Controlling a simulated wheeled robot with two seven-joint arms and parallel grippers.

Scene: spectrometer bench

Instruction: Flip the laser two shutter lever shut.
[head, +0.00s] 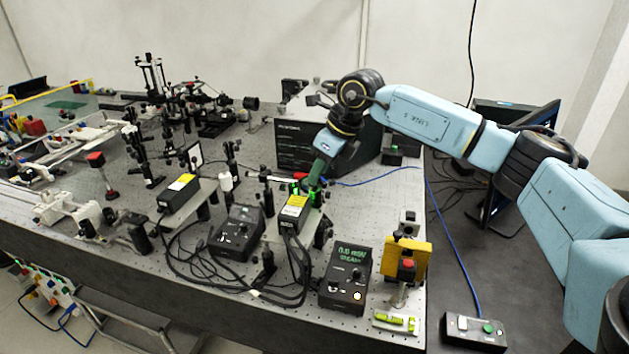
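Two black laser boxes with yellow labels stand on the optical bench (380,205). One laser box (292,215) is near the middle, and another laser box (176,192) is to its left. I cannot read which is laser two. My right gripper (312,183) points down just behind the middle laser box, where green and red spots show. Its fingertips are small and dark against the clutter, so I cannot tell whether they are open or touching anything. The shutter lever is not clear to make out there. My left gripper is out of view.
Two black control boxes stand in front, one (237,234) at left and one (346,278) with a green readout. A yellow mount (405,262) with a red knob stands right of them. Cables (215,275) loop in front. A large black enclosure (297,148) stands behind the gripper.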

